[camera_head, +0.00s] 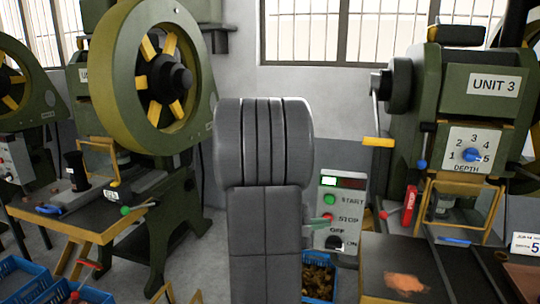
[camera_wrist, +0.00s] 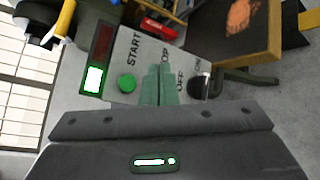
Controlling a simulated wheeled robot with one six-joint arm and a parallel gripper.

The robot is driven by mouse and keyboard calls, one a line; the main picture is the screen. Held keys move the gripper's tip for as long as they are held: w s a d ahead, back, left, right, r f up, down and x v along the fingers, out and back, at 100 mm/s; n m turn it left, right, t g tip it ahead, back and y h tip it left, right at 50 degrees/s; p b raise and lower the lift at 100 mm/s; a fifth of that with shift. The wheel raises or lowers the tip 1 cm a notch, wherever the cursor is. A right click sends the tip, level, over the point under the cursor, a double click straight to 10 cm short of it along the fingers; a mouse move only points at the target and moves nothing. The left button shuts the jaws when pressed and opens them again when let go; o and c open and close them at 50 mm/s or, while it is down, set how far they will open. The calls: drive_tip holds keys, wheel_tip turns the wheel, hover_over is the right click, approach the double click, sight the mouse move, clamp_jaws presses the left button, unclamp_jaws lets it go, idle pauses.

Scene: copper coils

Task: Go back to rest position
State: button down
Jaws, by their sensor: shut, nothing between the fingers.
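My gripper (camera_wrist: 158,86) is shut, with its two pale green fingers together and nothing visible between them. In the wrist view the fingers point at the control panel (camera_wrist: 138,48) and cover the area of the STOP button. I cannot tell whether they touch the panel. The green START button (camera_wrist: 127,83) lies left of the fingers and the black OFF/ON knob (camera_wrist: 198,88) right of them. In the head view the fingertips (camera_head: 320,222) show small beside my grey arm, in front of the panel (camera_head: 342,200). The panel's green light (camera_head: 328,181) is lit; its red one is dark.
The UNIT 3 press (camera_head: 465,110), with a depth dial (camera_head: 472,155), stands on the right behind a worktable (camera_head: 385,265) with copper-coloured powder on it. Another green press (camera_head: 150,90) stands left. A blue crate (camera_head: 318,280) sits below the panel. Blue crates are at lower left.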

drive_tip(key=shift+w, duration=0.15)
drive_tip(key=w, duration=0.2)
drive_tip(key=w+d, duration=0.1)
drive_tip(key=w, duration=0.2)
drive_tip(key=shift+d+f+b, duration=0.2)
drive_tip(key=shift+b, duration=0.2)
drive_tip(key=shift+s+b, duration=0.1)
drive_tip(key=shift+b, duration=1.1)
drive_tip(key=r+p, duration=0.1)
drive_tip(key=p, duration=0.4)
drive_tip(key=shift+p, duration=0.55)
